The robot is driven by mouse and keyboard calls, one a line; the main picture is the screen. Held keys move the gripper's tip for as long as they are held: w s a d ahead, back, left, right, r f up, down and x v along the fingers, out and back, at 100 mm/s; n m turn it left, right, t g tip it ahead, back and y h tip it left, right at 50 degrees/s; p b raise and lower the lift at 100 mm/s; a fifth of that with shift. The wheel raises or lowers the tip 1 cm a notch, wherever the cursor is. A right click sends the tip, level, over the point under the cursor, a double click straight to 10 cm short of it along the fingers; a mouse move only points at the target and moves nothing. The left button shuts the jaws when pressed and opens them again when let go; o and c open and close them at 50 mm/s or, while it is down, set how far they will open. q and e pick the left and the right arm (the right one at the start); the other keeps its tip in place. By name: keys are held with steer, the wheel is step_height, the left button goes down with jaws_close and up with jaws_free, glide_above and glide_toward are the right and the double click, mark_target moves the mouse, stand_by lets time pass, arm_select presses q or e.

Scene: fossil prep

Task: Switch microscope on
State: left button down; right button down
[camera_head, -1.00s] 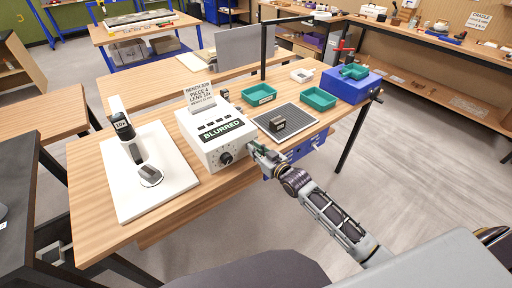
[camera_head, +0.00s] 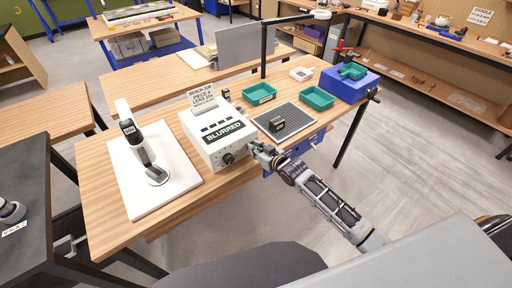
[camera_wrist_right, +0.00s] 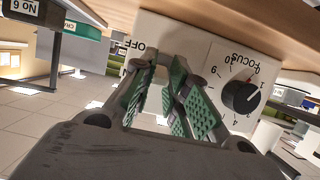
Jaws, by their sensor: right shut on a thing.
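The microscope (camera_head: 131,132) stands at the left of the wooden bench on a white base board (camera_head: 122,181), its black head marked 10x above a small round stage. Beside it is a white control box (camera_head: 205,124) whose dark display reads BLURRED. My right gripper (camera_head: 258,149) is at the lower right of the box's front. In the right wrist view, its green-padded fingers (camera_wrist_right: 173,75) are close together against the panel, near the OFF label (camera_wrist_right: 137,47) and left of the black focus dial (camera_wrist_right: 241,97). They are shut on the switch, which they hide. My left gripper is out of view.
A dark block (camera_head: 277,124) sits on a black grid mat (camera_head: 296,116) right of the box. Green trays (camera_head: 259,92) and a blue box (camera_head: 350,86) stand farther back. A dark table (camera_head: 38,170) is at the left. A card stands on the control box.

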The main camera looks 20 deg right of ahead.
steer(key=shift+w+r+g+p, duration=0.1)
steer(key=shift+r+g+p, duration=0.3)
steer(key=shift+p, duration=0.55)
steer(key=shift+g+h, duration=0.3)
steer(key=shift+g, duration=0.1)
steer(key=c, duration=1.4)
jaws_free()
